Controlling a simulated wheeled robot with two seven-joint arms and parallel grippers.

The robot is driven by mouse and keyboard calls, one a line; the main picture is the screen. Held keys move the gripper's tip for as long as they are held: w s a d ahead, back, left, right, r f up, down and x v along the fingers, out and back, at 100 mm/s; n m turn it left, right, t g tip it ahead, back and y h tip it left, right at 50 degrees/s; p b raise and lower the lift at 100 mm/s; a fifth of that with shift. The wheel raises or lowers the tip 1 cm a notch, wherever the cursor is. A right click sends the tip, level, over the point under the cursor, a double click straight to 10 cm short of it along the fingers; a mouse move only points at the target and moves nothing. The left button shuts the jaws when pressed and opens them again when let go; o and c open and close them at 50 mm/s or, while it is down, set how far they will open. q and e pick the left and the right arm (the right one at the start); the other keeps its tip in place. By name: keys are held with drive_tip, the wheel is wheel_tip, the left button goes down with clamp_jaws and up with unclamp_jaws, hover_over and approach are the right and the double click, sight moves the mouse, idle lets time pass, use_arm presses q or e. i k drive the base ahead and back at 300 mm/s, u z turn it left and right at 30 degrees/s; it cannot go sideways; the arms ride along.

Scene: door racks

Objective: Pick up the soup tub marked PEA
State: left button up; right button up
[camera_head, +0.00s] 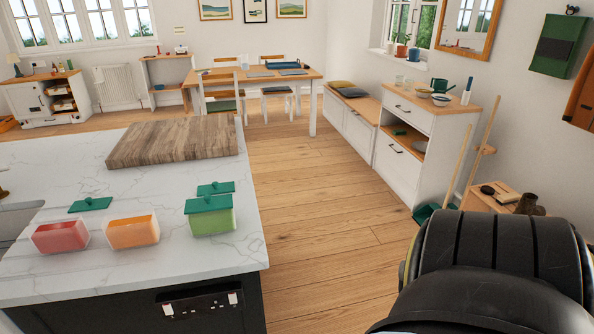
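Three soup tubs stand in a row on the white marble counter (160,255). The left one is a red tub (61,237) with no lid on it, the middle one is an orange tub (133,232) with no lid on it. The right one is a light green tub (212,221) with a dark green lid on top, near the counter's right edge. I cannot read any PEA marking on them. Two loose green lids lie behind the tubs, one on the left (90,204) and one on the right (216,188). Neither of my grippers shows; a black arm part of mine fills the lower right.
A wooden board (173,141) lies on the counter behind the tubs. A sink (18,220) is at the left edge. Wooden floor (320,215) is open to the right of the counter. A white cabinet (398,172) stands along the right wall, a dining table (262,77) at the back.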

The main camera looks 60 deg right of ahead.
sight(208, 224)
drive_tip(key=z, duration=0.9)
drive_tip(key=i, duration=0.4)
